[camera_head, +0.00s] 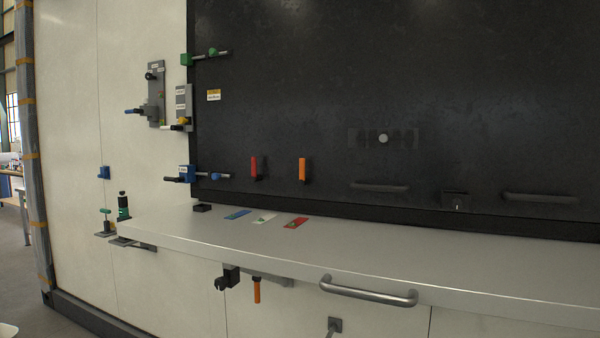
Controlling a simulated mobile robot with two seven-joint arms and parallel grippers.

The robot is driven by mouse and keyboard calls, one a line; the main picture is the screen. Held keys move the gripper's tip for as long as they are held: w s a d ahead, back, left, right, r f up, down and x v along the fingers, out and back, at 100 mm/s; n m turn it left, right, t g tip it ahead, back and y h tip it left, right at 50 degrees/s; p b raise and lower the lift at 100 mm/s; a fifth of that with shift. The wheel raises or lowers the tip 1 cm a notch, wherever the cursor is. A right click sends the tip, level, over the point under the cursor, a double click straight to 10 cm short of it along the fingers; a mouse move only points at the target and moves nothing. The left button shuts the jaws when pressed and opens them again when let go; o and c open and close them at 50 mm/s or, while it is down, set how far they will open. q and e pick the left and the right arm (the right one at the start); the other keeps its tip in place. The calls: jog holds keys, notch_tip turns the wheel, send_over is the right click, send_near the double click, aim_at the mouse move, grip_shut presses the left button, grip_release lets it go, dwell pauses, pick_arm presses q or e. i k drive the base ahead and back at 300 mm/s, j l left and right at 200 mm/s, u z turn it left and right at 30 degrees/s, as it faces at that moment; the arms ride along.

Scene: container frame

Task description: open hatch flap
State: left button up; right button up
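No part is clearly marked as the hatch flap, so I cannot tell which panel it is. A large black panel (300,90) fills the upper right. It carries two dark bar handles, one at the middle right (380,187) and one farther right (540,197), with a small lock-like fitting (457,202) between them. A round light knob (383,138) sits above on a dark plate. Below, a grey ledge (330,245) sticks out, with a metal bar handle (368,290) at its front edge. Neither gripper is in view.
Red (254,167) and orange (302,169) levers stand on the black panel. Blue, white and red flat pieces lie on the ledge's left part; its right part is clear. Latches with coloured parts (183,108) line the panel's left edge. An orange-handled fitting (256,290) hangs below the ledge.

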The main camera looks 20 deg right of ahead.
aim_at(500, 99)
jog(key=z, duration=1.65)
jog(key=j+z, duration=0.35)
